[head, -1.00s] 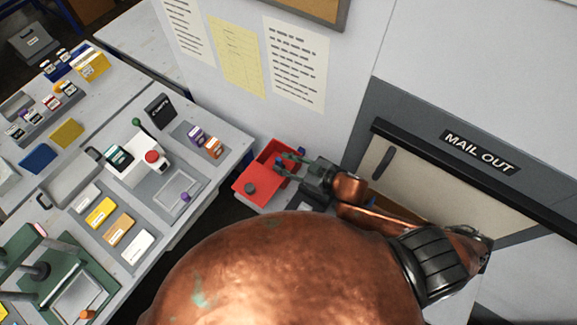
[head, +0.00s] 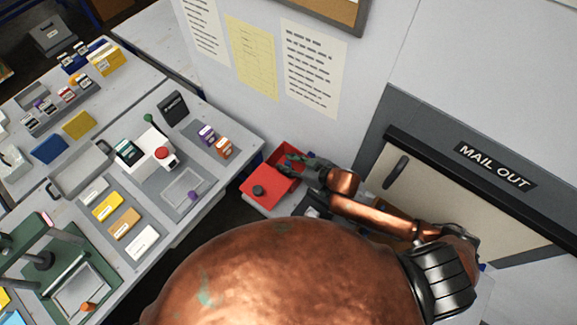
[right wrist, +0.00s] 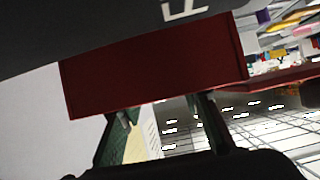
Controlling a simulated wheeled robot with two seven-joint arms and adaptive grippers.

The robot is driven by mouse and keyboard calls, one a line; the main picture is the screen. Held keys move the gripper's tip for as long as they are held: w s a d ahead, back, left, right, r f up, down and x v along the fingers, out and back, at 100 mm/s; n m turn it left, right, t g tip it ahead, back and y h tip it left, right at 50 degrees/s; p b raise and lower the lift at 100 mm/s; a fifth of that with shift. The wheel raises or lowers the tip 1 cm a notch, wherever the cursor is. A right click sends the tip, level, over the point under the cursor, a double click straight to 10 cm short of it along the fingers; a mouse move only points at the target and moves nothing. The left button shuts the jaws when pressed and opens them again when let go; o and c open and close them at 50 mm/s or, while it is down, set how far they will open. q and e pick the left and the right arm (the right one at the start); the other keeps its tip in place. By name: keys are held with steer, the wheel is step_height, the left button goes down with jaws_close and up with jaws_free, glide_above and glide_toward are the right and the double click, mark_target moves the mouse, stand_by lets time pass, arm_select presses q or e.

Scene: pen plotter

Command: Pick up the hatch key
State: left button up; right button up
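I cannot make out the hatch key in either view. An open red box (head: 260,190) with a dark round knob at its front stands beside the mail hatch, in the head view. My right gripper (head: 292,162) is over the far right part of this box and hides some of its inside. In the right wrist view its two fingers (right wrist: 163,122) are apart, with no object visible between them. A dark red panel (right wrist: 150,75) lies across the fingertips there; I cannot tell if they touch it. My left gripper is not in view.
The mail hatch (head: 430,190), under a "MAIL OUT" sign (head: 495,165), is at the right. A grey workbench (head: 225,177) with stamps, coloured pads and a green press fills the left. Papers hang on the wall behind the box. A copper-coloured part of mine covers the bottom middle.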

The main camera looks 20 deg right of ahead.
jaws_close()
stand_by(0.3)
stand_by(0.3)
